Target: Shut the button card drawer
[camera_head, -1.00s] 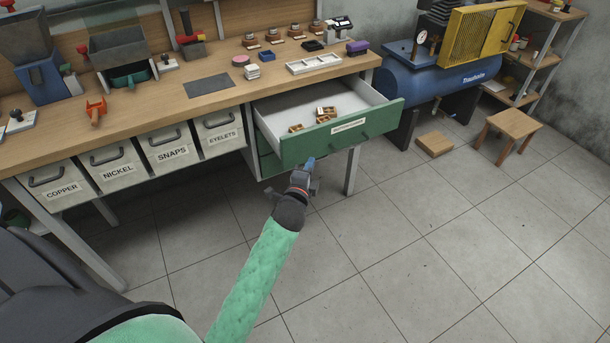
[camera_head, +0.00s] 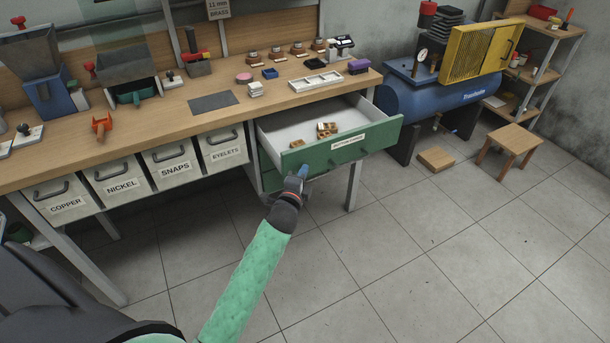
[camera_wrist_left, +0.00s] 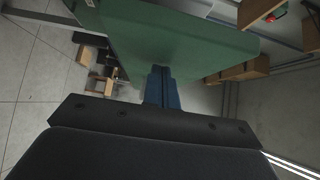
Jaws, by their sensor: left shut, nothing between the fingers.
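The button card drawer (camera_head: 368,141) has a green front with a white label and stands pulled out from under the right end of the workbench. Several small brown and gold items (camera_head: 326,128) lie inside it. My left gripper (camera_head: 303,171) is at the lower left part of the drawer front. In the left wrist view its blue fingers (camera_wrist_left: 161,88) are together and point at the green front (camera_wrist_left: 180,35); they look very close to it, but I cannot tell whether they touch. My right gripper is not in view.
A second green drawer (camera_head: 272,180) sits below, largely hidden. Labelled bins (camera_head: 223,148) fill the bench front to the left. A blue compressor (camera_head: 440,95), a stool (camera_head: 511,139) and a wooden block (camera_head: 436,159) stand to the right. The floor in front is clear.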

